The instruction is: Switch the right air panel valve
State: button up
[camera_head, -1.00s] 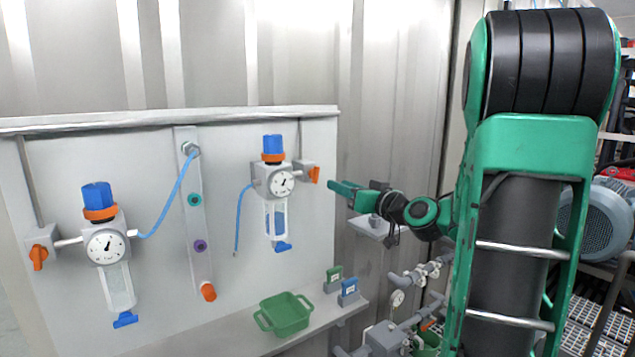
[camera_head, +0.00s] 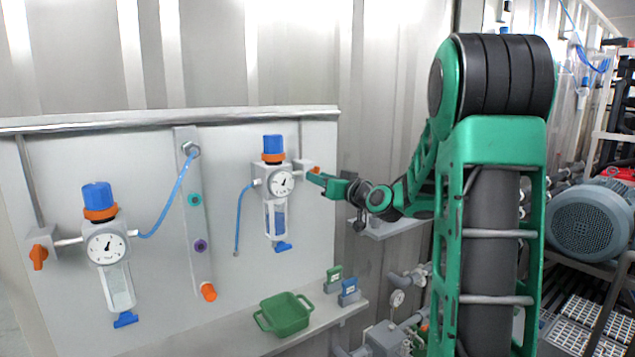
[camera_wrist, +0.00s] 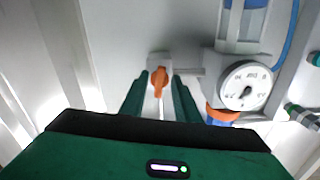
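The right air panel valve is an orange handle (camera_head: 315,170) on a grey block at the right of the right regulator (camera_head: 280,182). In the wrist view the orange handle (camera_wrist: 159,80) stands between the two green fingers of my gripper (camera_wrist: 160,92), which are apart on either side of it. No clear contact shows. In the head view my gripper (camera_head: 325,181) is at the handle and hides its lower part. The round gauge (camera_wrist: 245,88) of the regulator shows to the right in the wrist view.
The left regulator (camera_head: 107,247) with its own orange valve handle (camera_head: 38,257) is at the panel's left. A green basket (camera_head: 286,313) and small green and blue boxes (camera_head: 349,291) stand on the shelf below. A small grey shelf (camera_head: 385,229) is under my wrist.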

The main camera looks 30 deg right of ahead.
jog(key=shift+c, duration=0.6)
jog(key=c, duration=0.6)
jog(key=shift+o, duration=0.2)
jog(key=shift+m, duration=7.9)
